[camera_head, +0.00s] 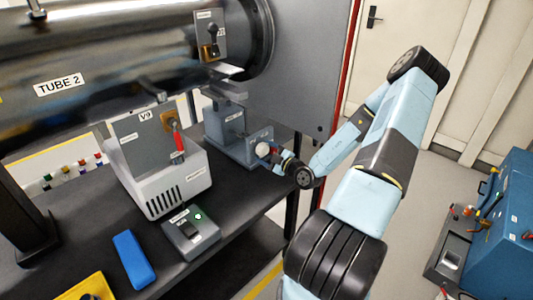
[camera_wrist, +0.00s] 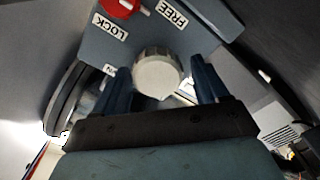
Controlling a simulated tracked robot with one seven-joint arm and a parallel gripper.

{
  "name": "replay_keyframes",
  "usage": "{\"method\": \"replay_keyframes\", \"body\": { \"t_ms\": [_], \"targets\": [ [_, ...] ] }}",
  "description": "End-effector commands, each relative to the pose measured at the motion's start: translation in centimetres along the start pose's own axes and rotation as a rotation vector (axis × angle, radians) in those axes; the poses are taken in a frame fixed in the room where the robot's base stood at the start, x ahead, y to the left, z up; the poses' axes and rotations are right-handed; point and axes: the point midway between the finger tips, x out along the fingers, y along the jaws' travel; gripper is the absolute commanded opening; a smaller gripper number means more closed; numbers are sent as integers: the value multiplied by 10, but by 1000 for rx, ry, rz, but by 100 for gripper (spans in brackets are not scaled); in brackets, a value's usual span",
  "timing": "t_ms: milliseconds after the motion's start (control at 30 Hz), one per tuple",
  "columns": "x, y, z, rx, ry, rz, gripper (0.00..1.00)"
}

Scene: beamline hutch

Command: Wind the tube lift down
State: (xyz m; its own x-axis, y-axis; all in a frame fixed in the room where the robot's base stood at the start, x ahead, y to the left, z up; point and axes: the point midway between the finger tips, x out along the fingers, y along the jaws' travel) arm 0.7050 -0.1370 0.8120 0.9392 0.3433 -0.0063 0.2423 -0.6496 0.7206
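The tube lift (camera_head: 228,130) is a blue-grey stand on the dark bench, under the right part of the tube marked TUBE 2 (camera_head: 120,65). Its pale ribbed round knob (camera_wrist: 157,75) shows in the wrist view and also as a white spot in the head view (camera_head: 263,148). Above it in the wrist view is a red knob (camera_wrist: 122,4), cut by the frame edge, between LOCK and FREE labels; its setting is unclear. My gripper (camera_wrist: 162,88) is open, its two dark blue fingers on either side of the pale knob, with a visible gap at the right finger.
A grey-white unit marked V9 (camera_head: 165,165) with a red handle, a small grey box (camera_head: 190,232), a blue block (camera_head: 133,258) and a yellow tray (camera_head: 88,290) stand on the bench. A blue machine (camera_head: 505,225) stands at right. Floor between is clear.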

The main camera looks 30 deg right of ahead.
Motion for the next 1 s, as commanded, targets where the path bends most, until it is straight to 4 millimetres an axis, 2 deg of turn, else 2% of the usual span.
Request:
{"method": "replay_keyframes", "body": {
  "t_ms": [100, 333, 467, 567, 1000],
  "targets": [
    [0, 1, 0, -2, 1, 2, 82],
    [0, 2, 0, -3, 2, 4, 82],
    [-9, 2, 0, -2, 1, 5, 82],
    [-23, 2, 1, -3, 0, 4, 82],
    [-107, 1, 1, -2, -2, 4, 82]
  ]
}}
